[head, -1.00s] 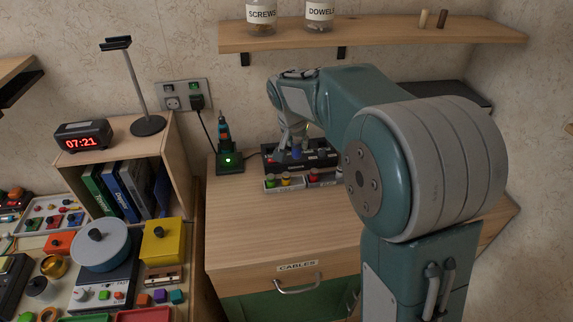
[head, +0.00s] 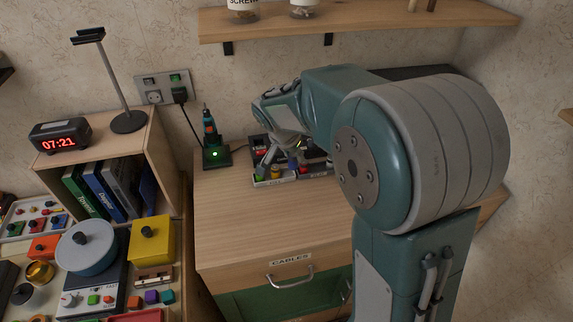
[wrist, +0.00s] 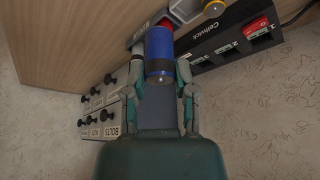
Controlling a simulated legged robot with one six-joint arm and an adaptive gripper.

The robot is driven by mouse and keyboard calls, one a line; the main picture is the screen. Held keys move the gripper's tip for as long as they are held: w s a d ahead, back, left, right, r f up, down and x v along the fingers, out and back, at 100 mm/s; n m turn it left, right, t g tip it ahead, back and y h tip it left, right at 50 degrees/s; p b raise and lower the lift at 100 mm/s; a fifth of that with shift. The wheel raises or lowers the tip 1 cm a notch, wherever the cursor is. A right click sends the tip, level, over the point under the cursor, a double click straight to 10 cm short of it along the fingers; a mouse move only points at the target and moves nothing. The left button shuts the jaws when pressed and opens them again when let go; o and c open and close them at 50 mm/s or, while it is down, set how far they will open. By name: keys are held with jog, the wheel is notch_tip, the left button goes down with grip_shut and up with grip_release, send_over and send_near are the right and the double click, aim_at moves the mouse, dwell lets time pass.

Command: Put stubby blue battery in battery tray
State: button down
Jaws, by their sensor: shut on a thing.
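My gripper (wrist: 160,95) is shut on the stubby blue battery (wrist: 159,55), a short blue cylinder with a metal end, which shows between the two fingers in the wrist view. In the head view my gripper (head: 283,153) is above the worktop at the back, with the blue battery (head: 293,164) just below it. The light grey battery tray (head: 262,183) lies at the front of this group, with yellow, green and red pieces in it. Whether the battery touches the tray is not clear.
A black charger (wrist: 225,38) marked Cellwick, with numbered slots and a red battery, stands beside the tray. A green-lit tool stand (head: 214,156) is to the left. The front of the wooden worktop (head: 270,225) is clear. A shelf (head: 350,25) hangs above.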

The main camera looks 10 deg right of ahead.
jog(key=w+f, duration=0.6)
jog(key=shift+f, duration=1.75)
jog(key=shift+f, duration=0.1)
jog(key=shift+c, duration=2.1)
grip_release()
